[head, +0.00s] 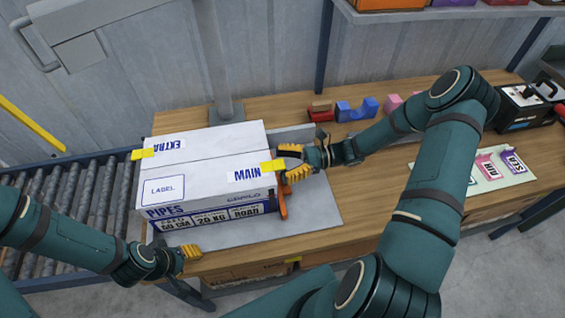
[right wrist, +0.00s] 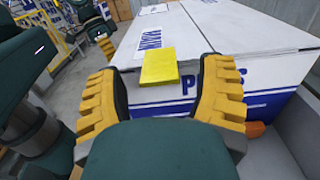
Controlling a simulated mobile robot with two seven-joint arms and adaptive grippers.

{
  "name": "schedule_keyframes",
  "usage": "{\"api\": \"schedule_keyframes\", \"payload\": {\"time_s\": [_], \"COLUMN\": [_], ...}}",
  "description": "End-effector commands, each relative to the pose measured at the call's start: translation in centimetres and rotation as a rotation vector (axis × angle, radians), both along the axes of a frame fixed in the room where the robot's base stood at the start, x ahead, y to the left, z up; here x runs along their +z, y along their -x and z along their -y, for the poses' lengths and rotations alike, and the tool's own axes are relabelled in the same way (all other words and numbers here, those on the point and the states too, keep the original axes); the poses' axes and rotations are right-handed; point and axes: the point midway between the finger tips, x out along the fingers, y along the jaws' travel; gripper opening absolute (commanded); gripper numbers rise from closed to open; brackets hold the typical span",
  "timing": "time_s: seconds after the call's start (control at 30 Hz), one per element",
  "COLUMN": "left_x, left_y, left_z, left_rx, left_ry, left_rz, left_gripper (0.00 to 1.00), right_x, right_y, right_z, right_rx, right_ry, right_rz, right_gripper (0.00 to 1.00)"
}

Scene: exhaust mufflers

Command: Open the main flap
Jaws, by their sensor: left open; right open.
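A white carton (head: 205,180) stands on the bench with its top flaps lying flat and shut. The main flap, marked MAIN (head: 244,175), has a yellow tab (head: 272,166) at the carton's right edge. My right gripper (head: 287,162) is open beside that edge. In the right wrist view the yellow tab (right wrist: 159,68) lies between its two spread fingers, with gaps on both sides. The extra flap, marked EXTRA (head: 168,145), has its own yellow tab (head: 143,154) on the far left. My left gripper (head: 188,254) is open, low in front of the carton, apart from it.
A roller conveyor (head: 65,205) runs left of the bench. A grey post (head: 215,60) rises behind the carton. An orange part (head: 282,203) sits against its right side. Coloured blocks (head: 357,109), a mat (head: 480,170) with labelled pieces and a black device (head: 525,107) lie to the right.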

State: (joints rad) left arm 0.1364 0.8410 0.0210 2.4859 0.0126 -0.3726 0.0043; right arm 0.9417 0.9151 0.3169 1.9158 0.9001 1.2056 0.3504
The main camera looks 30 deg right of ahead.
Motion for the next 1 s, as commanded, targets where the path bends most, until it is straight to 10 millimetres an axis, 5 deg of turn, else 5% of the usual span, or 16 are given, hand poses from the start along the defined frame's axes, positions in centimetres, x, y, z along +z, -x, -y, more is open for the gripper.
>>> {"api": "schedule_keyframes", "payload": {"time_s": [0.37,0.57,1.0], "left_x": [0.02,0.02,0.15], "left_y": [0.00,0.00,0.00], "left_z": [-0.01,-0.01,0.00], "left_rx": [0.000,0.000,0.000], "left_ry": [0.000,0.000,0.000], "left_rz": [0.000,0.000,0.000], "left_gripper": [0.47,0.47,0.47], "right_x": [-0.01,-0.01,0.48], "right_y": [-0.10,-0.09,-0.05], "right_z": [-0.41,-0.39,-0.39], "right_rx": [0.000,0.000,0.000], "right_ry": [0.001,0.001,0.019], "right_rz": [0.001,0.001,0.070], "right_gripper": [0.67,0.00,0.00]}}
